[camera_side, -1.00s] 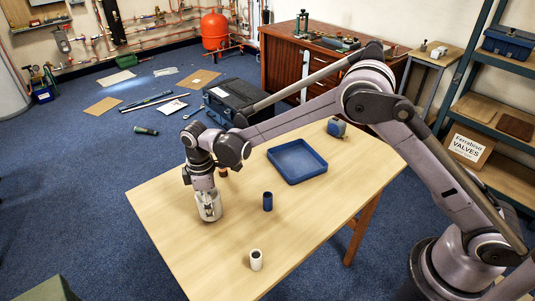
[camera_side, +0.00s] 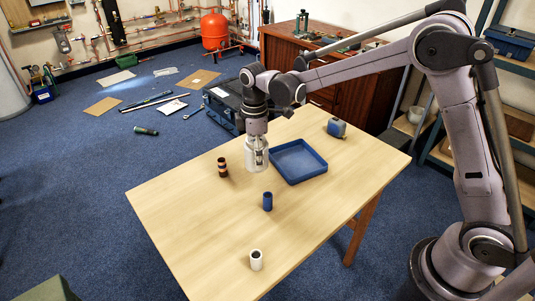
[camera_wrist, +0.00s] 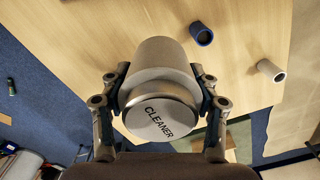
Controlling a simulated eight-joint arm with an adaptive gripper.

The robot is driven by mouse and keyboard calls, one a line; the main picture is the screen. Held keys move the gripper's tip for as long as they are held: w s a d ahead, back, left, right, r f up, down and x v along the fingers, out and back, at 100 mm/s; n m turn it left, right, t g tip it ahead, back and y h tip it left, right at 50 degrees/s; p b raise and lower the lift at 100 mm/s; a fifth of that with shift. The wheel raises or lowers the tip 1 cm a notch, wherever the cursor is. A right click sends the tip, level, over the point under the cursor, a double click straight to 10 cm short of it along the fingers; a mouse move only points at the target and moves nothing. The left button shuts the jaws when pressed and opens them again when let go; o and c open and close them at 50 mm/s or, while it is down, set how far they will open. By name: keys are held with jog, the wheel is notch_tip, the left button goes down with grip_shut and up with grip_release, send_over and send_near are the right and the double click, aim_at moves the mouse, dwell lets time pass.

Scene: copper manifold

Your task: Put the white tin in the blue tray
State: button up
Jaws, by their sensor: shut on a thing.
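My gripper (camera_side: 258,157) is shut on the white tin (camera_side: 250,161), just left of the blue tray in the side view. The tin looks upright and appears raised above the table, though the gap under it is hard to judge. In the wrist view the tin (camera_wrist: 165,62) sits between both fingers (camera_wrist: 160,105), and its lid reads CLEANER. The blue tray (camera_side: 306,177) lies on the table and is empty. It is not visible in the wrist view.
On the wooden table (camera_side: 200,215) stand a blue cylinder (camera_side: 267,202), a white cylinder (camera_side: 256,261) and a dark and copper-banded piece (camera_side: 222,168). The table's front left is clear.

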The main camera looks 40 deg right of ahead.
jog(key=s+d, duration=0.3)
jog(key=d, duration=1)
jog(key=s+d, duration=0.3)
jog(key=d, duration=1)
send_over(296, 163)
notch_tip(296, 163, down, 6)
jog(key=shift+f, duration=2.25)
jog(key=shift+f, duration=0.15)
jog(key=o, duration=1.4)
